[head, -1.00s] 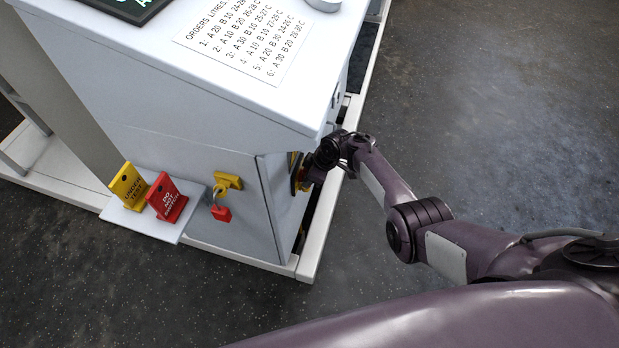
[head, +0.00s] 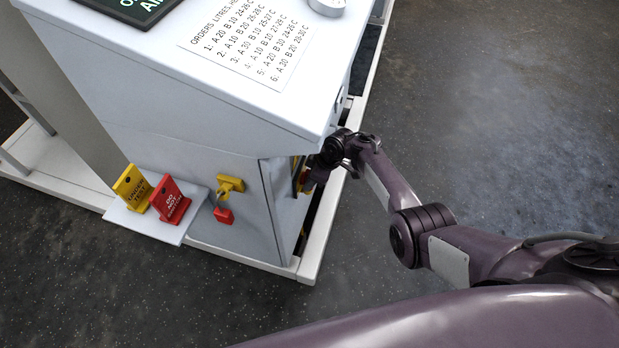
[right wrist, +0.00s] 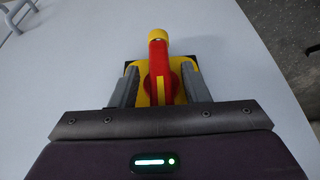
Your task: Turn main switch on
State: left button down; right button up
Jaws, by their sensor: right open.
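The main switch (right wrist: 159,70) shows in the right wrist view as a red handle with a yellow tip on a yellow plate with a dark edge. The handle points to the top of that picture. My right gripper (right wrist: 160,88) is open, with one finger on each side of the handle and a gap showing on both sides. In the head view the right gripper (head: 308,178) is at the cabinet's right side, where only a bit of yellow and red shows. My left gripper is not in view.
The grey cabinet (head: 180,160) carries an orders sheet (head: 248,45) on its sloped top. A yellow tag (head: 131,187) and a red tag (head: 169,200) stand on a small shelf. A yellow hasp (head: 230,184) holds a red padlock (head: 223,215). Floor at right is clear.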

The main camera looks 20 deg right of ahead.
jog(key=p+v, duration=0.2)
jog(key=v, duration=0.4)
jog(key=shift+r, duration=0.1)
